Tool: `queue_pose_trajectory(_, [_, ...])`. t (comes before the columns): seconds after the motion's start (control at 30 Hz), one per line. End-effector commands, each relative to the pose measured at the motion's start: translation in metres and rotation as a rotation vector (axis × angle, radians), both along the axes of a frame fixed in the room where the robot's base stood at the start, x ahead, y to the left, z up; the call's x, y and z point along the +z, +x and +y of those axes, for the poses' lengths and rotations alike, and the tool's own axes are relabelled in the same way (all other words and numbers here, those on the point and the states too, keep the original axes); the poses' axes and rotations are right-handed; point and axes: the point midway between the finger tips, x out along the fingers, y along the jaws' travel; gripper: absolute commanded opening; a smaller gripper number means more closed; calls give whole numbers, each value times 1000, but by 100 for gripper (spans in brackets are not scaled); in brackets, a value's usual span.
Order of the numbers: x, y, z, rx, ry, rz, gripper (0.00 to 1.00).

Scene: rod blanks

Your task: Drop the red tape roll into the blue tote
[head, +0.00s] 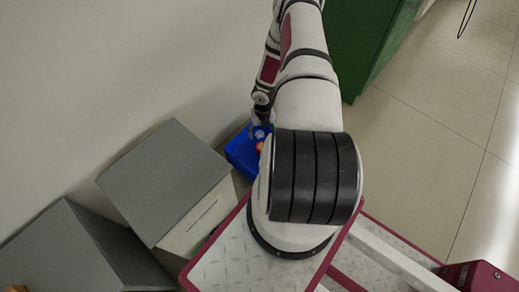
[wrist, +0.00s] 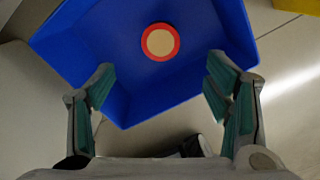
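The blue tote (wrist: 95,45) fills the upper middle of the wrist view. The red tape roll (wrist: 175,43), a red ring with a tan centre, shows inside the tote's outline and seems to lie flat on its floor. My gripper (wrist: 160,65) is open and empty, its two green-padded fingers wide apart over the tote's near side. The roll is beyond the fingertips, apart from both. In the head view the tote (head: 238,153) is partly hidden by my arm, and a small orange-red patch of the roll (head: 259,146) shows in it.
A grey-topped box (head: 165,180) stands left of the tote, with another grey box (head: 70,250) at lower left. A pale wall runs behind them. A green cabinet (head: 365,40) stands at the top right. Tiled floor (head: 430,150) on the right is clear.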

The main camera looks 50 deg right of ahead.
Motion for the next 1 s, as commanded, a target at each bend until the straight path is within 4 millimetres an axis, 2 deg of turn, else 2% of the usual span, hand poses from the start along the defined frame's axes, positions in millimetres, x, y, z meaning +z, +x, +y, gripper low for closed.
queue_pose_trajectory(0.27, [5,0,0,-1,0,0,71])
queue_pose_trajectory(0.37, [18,0,-1,-2,-1,0,71])
queue_pose_trajectory(0.7, [85,0,-1,-3,-2,-2,71])
queue_pose_trajectory(0.83, [105,0,-1,-3,-1,-2,71])
queue_pose_trajectory(1.0, [118,0,0,0,-1,1,71])
